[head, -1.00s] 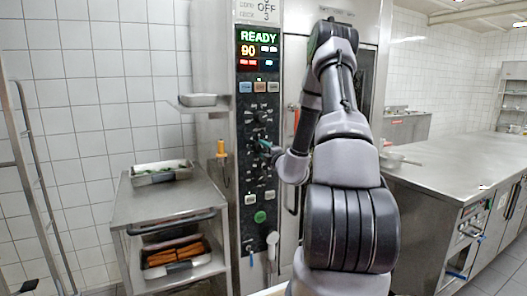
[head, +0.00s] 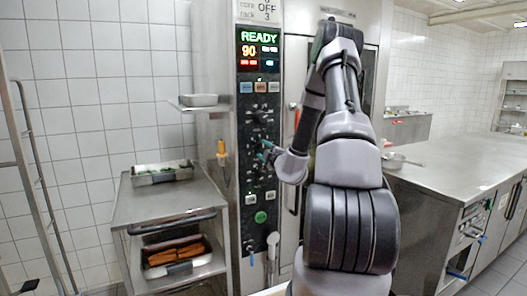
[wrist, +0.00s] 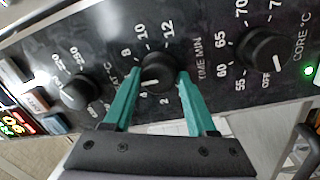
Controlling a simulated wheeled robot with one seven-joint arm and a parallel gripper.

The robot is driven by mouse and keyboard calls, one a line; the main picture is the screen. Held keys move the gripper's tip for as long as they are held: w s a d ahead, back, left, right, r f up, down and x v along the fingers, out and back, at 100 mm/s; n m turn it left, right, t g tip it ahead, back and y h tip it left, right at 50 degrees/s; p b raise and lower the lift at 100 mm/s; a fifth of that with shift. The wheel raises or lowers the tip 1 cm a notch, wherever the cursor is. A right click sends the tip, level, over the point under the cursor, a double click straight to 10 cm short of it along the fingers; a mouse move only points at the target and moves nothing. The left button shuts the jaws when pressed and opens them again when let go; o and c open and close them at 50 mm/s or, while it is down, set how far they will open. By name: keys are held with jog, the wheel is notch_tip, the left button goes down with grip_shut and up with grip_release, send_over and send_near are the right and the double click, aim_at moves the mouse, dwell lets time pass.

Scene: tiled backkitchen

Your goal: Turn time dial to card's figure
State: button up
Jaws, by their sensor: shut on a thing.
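The time dial (wrist: 158,72) is a black knob marked TIME MIN in the wrist view. Its white mark points to the lower left, near the 4; the exact figure is hard to tell. My gripper (wrist: 159,78) is shut on this knob, one teal finger on each side. In the head view my gripper (head: 267,154) is at the control panel (head: 244,180), and the dial is hard to make out there. The card (head: 262,10) above the display shows OFF and rack 3; its upper lines are cut off by the picture's edge.
The core dial (wrist: 264,55) and a temperature dial (wrist: 80,91) flank the time dial closely. The display (head: 259,50) reads READY and 90. A steel cart (head: 160,201) with trays stands left of the panel. A steel counter (head: 455,160) is at right.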

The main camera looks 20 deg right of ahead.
jog(key=shift+w+r, duration=0.15)
jog(key=shift+r, duration=0.15)
jog(key=o, duration=1.1)
jog(key=shift+o, duration=1)
jog(key=shift+f, duration=0.1)
jog(key=s, duration=1.1)
jog(key=shift+f, duration=0.4)
